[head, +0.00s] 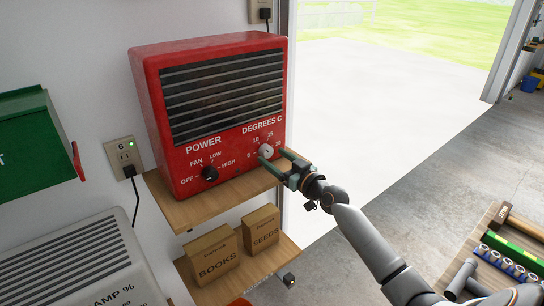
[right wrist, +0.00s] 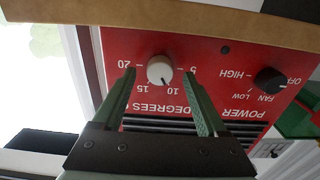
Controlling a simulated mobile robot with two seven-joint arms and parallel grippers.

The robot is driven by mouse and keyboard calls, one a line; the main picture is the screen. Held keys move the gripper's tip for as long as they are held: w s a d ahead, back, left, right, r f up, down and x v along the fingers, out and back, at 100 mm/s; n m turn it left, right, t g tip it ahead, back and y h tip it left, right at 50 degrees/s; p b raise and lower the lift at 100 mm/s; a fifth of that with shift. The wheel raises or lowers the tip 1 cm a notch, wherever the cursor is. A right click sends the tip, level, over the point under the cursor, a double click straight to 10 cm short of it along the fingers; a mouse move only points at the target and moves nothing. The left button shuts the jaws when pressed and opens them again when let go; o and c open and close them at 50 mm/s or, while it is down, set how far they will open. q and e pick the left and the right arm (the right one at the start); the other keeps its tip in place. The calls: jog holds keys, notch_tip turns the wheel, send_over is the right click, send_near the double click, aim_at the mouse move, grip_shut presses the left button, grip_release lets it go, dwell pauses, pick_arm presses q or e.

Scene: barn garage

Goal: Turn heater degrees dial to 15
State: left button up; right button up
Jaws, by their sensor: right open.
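A red heater (head: 220,110) stands on a wooden shelf against the wall. Its white round DEGREES C dial (head: 266,150) is on the front panel at lower right, with marks 5, 10, 15 and 20 around it. My right gripper (head: 272,155) is open, with its fingers pointing at the panel around the dial. In the right wrist view, upside down, the dial (right wrist: 160,70) lies between the open fingertips (right wrist: 158,72), with a gap visible on each side. My left gripper is not in view.
The black POWER knob (head: 209,174) is left of the dial. BOOKS (head: 213,255) and SEEDS (head: 262,229) boxes sit on the lower shelf. An outlet (head: 124,157) with a cord and a green cabinet (head: 38,145) are at left. Open floor lies right of the heater.

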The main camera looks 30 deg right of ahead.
jog(key=shift+w, duration=0.85)
grip_shut()
